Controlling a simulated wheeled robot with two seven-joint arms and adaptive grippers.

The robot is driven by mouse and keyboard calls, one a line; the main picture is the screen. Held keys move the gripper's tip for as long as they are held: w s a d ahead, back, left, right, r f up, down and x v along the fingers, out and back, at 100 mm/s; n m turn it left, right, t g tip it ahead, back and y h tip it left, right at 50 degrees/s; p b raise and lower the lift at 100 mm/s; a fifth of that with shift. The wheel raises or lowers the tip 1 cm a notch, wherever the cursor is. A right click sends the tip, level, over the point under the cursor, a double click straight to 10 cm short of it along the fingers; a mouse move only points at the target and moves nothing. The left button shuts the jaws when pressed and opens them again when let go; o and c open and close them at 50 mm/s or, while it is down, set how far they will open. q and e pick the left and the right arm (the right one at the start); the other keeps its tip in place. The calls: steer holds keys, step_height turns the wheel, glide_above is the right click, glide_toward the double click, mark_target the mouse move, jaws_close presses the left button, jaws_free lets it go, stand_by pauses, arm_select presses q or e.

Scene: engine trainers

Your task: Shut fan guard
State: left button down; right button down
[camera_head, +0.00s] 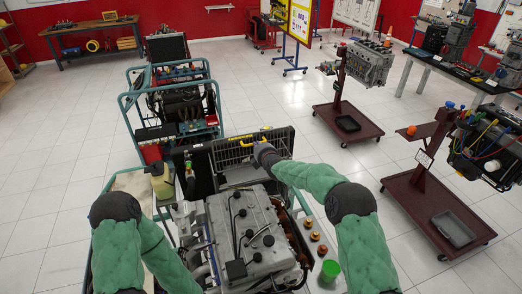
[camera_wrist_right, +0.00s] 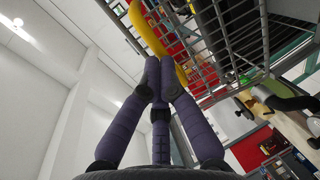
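The fan guard (camera_head: 228,154) is a dark wire grid in a frame at the far end of the engine trainer, with a yellow handle (camera_head: 245,141) along its top. I cannot tell its exact angle. In the right wrist view the guard's grid (camera_wrist_right: 241,25) fills the upper right, and the yellow handle (camera_wrist_right: 150,30) curves past the fingertips. My right gripper (camera_head: 262,150) is at the guard's right part, close to the handle. Its fingers (camera_wrist_right: 161,72) are drawn together at the tips, touching or very near the handle; nothing shows clearly gripped. My left gripper is out of view.
The grey engine block (camera_head: 248,235) lies between my arms, below the guard. A green cup (camera_head: 330,270) and several small caps stand to its right. Another engine trainer (camera_head: 180,105) stands behind. Red engine stands (camera_head: 345,122) are at right, with open floor between.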

mark_target(252, 133)
steer(key=w, duration=0.1)
steer(key=w+a, duration=0.1)
steer(key=w, duration=0.1)
steer(key=w+r, duration=0.1)
steer(key=shift+w+a, duration=0.25)
steer(key=shift+a, duration=0.05)
steer(key=shift+w+a+r+p, duration=0.15)
steer(key=shift+w+r+p, duration=0.05)
steer(key=shift+w+p, duration=0.2)
steer(key=shift+x, duration=0.8)
steer(key=shift+w+a+r, duration=0.1)
steer(key=shift+w+a, duration=0.1)
steer(key=shift+w, duration=0.35)
steer(key=shift+w+a+f+g+p, duration=0.15)
steer(key=shift+w+g+p, duration=0.1)
steer(key=shift+w+p, duration=0.2)
steer(key=shift+w+a+f+g+p, duration=0.15)
steer(key=shift+w+g+p, duration=0.15)
steer(key=shift+w, duration=0.2)
steer(key=shift+h, duration=0.3)
steer(key=shift+d+g, duration=0.1)
steer(key=shift+g, duration=0.15)
